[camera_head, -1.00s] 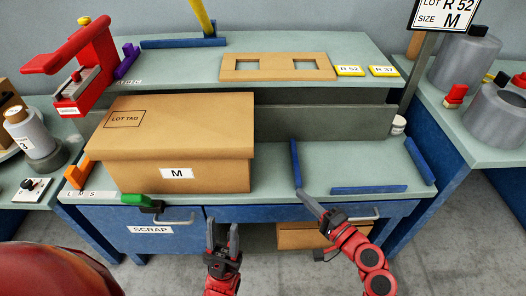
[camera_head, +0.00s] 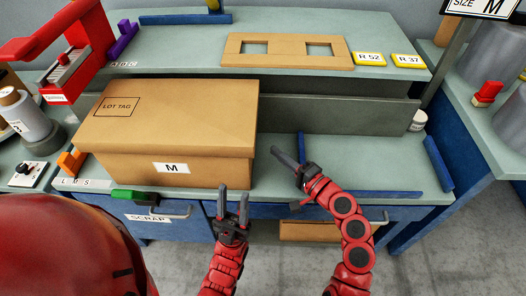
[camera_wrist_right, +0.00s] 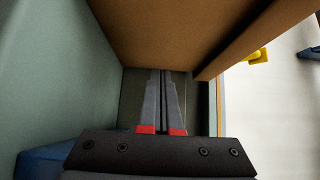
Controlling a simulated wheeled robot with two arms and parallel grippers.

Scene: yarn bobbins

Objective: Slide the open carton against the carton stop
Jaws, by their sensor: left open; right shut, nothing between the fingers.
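The brown carton (camera_head: 215,165), labelled M, stands on the left of the bench; its top, marked LOT TAG, looks covered in the head view. My right gripper (camera_head: 276,152) is shut and empty, its tips just right of the carton's right side, with a small gap in the picture. In the right wrist view, the shut fingers (camera_wrist_right: 162,75) lie beneath a brown carton surface (camera_wrist_right: 170,30); contact cannot be told. My left gripper (camera_head: 233,190) is open and empty before the carton's front right corner. Blue bars (camera_head: 375,194) lie on the right; which is the carton stop is unclear.
A blue bar (camera_head: 301,146) stands close behind my right gripper, and another (camera_head: 438,163) lies at the bench's right end. The bench (camera_head: 350,165) between them is clear. A green item (camera_head: 134,196) and orange block (camera_head: 72,161) sit near the carton's left front.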

